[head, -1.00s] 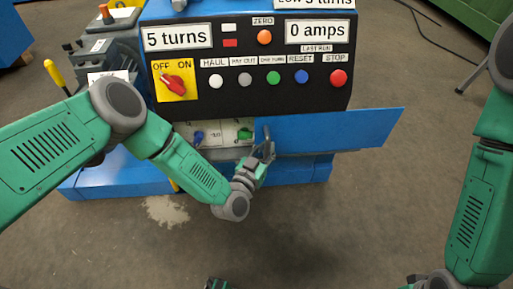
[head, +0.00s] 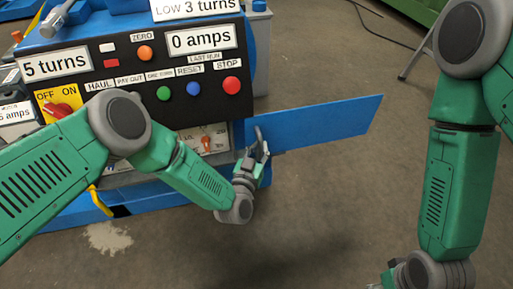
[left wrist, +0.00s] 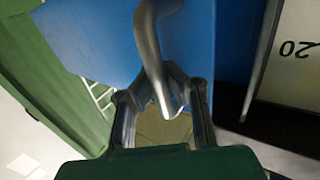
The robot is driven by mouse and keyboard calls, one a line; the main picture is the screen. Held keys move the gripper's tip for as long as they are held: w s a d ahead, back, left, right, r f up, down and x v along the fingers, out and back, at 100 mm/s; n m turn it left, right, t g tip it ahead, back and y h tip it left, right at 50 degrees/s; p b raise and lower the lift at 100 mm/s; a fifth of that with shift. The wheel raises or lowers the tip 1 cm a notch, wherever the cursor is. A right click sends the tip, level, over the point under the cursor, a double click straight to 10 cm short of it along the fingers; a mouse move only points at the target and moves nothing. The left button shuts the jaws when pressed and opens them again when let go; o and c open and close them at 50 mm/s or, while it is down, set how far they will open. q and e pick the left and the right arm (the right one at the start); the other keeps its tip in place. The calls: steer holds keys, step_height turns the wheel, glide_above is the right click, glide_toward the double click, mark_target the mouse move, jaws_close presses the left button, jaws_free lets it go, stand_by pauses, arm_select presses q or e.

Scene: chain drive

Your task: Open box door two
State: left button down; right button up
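The blue box door (head: 320,122) stands out to the right of the machine's lower front, swung away from its opening. A grey bar handle (head: 257,135) is near its left part. My left gripper (head: 256,158) is at this handle. In the left wrist view the curved handle (left wrist: 151,40) runs down between the fingers of my left gripper (left wrist: 160,88), which close in around it against the blue door (left wrist: 100,40). Of my right arm only the links and wrist show at the right; its gripper is cut off by the bottom edge.
Left of the door, a lit compartment shows a pale panel with an orange switch (head: 206,142), partly behind my left arm. The control panel (head: 150,75) with buttons is above. A yellow lever (head: 100,202) is low on the left. Concrete floor is clear in front and right.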

arm_select(q)
steer(key=shift+s+d+f, duration=0.15)
steer(key=shift+s+d, duration=0.15)
steer(key=shift+d, duration=0.2)
arm_select(e)
steer(key=shift+d+f, duration=0.1)
steer(key=shift+d, duration=0.15)
arm_select(q)
steer(key=shift+a, duration=0.15)
arm_select(e)
steer(key=shift+a, duration=0.1)
arm_select(q)
steer(key=c, duration=1.5)
jaws_free()
steer(key=shift+a, duration=0.2)
steer(key=shift+c, duration=0.2)
steer(key=shift+w, duration=0.1)
arm_select(e)
steer(key=shift+a, duration=0.1)
arm_select(q)
steer(key=v, duration=1.2)
